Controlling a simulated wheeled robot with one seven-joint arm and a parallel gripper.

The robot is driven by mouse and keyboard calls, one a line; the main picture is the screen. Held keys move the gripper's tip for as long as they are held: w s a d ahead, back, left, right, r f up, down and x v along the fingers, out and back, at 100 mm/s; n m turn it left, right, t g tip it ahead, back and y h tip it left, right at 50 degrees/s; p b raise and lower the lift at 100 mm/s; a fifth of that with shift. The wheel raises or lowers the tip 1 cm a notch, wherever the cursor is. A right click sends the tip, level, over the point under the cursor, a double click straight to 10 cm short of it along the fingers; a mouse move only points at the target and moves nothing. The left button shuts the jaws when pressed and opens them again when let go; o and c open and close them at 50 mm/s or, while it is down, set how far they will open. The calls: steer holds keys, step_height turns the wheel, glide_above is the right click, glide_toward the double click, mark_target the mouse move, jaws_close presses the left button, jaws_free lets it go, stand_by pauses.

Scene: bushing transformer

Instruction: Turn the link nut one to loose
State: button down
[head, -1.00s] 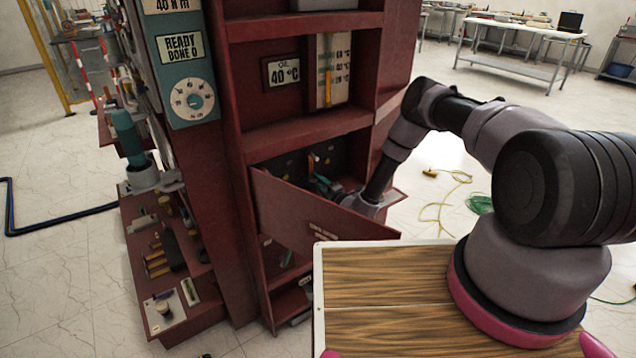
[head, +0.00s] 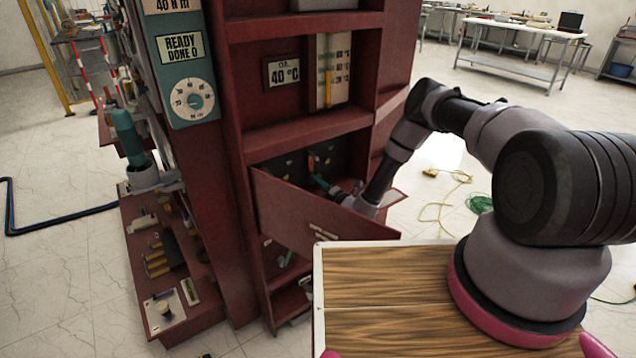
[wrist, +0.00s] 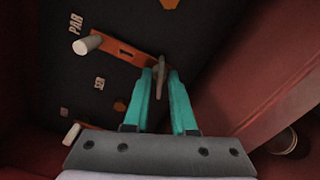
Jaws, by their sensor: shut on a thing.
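In the wrist view, a grey wing-shaped nut (wrist: 161,74) sits at the right end of an orange link bar (wrist: 125,52) on a black panel. I take it for link nut one, but no label beside it confirms this. My gripper (wrist: 160,80) has teal fingers, shut on this nut from either side. The fingers hide part of it. In the head view my gripper (head: 321,183) reaches into the dark compartment of the red cabinet, and the nut is too small to make out.
A white post (wrist: 88,43) stands at the link bar's other end, near the "PAR" marking (wrist: 76,23). A red compartment wall (wrist: 235,75) runs close on the right. A tilted red door (head: 310,215) hangs open below my wrist in the head view.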

steer(key=n, duration=0.6)
steer(key=shift+n, duration=0.3)
steer(key=n, duration=0.6)
steer(key=shift+s+f+n, duration=0.1)
steer(key=shift+n, duration=0.2)
steer(key=c, duration=1)
jaws_free()
steer(key=shift+d, duration=0.1)
steer(key=v, duration=1)
steer(key=shift+s+d, duration=0.2)
steer(key=shift+s, duration=0.1)
